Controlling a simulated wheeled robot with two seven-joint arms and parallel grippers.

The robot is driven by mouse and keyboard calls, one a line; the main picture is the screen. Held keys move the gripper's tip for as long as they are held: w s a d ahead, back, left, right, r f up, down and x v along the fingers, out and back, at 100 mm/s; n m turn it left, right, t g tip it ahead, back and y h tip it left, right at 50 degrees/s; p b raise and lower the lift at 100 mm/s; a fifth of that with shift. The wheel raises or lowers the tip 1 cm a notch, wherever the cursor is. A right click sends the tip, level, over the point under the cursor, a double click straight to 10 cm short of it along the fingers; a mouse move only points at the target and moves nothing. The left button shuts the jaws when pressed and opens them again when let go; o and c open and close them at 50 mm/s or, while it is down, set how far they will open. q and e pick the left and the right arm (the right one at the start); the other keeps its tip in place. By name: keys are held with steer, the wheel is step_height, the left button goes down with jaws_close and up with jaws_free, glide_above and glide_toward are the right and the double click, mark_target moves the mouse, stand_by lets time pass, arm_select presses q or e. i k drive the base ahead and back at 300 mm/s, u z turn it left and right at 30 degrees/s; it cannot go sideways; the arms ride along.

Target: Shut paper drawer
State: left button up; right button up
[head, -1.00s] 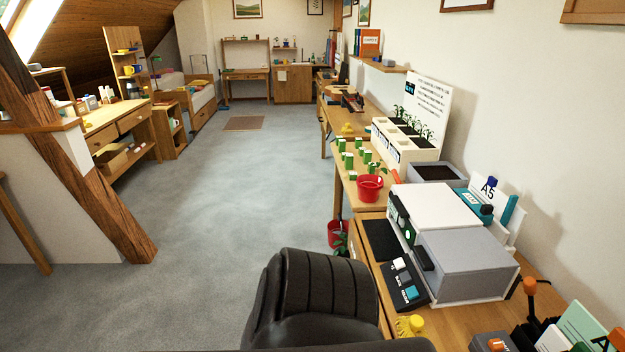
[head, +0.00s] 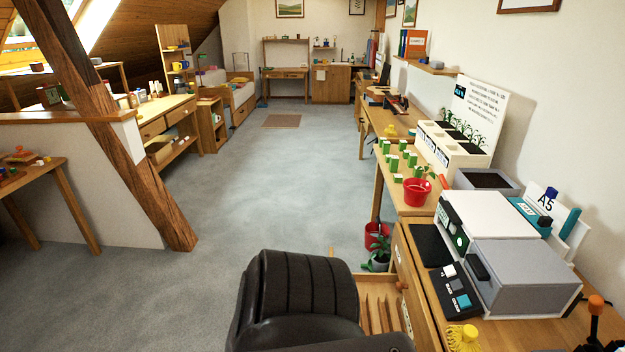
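A machine with a white body (head: 490,218) stands on the desk at the right. A grey box-like unit (head: 525,270) with a dark handle (head: 478,264) on its left face adjoins its near side; I cannot tell whether this is the paper drawer or how far out it is. A wooden drawer (head: 376,300) with slatted dividers stands open under the desk, partly hidden by the chair. Neither of my grippers is in view.
A black chair (head: 298,300) stands close in front, left of the desk (head: 495,334). A red pot (head: 378,236) and a plant are on the floor beside the desk. A slanted timber post (head: 120,140) stands at left. The grey carpet (head: 270,180) between is clear.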

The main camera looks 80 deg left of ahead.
mark_target(381, 311)
steer(key=k, duration=0.45)
steer(key=u, duration=3)
steer(key=i, duration=0.4)
steer(key=z, duration=1.45)
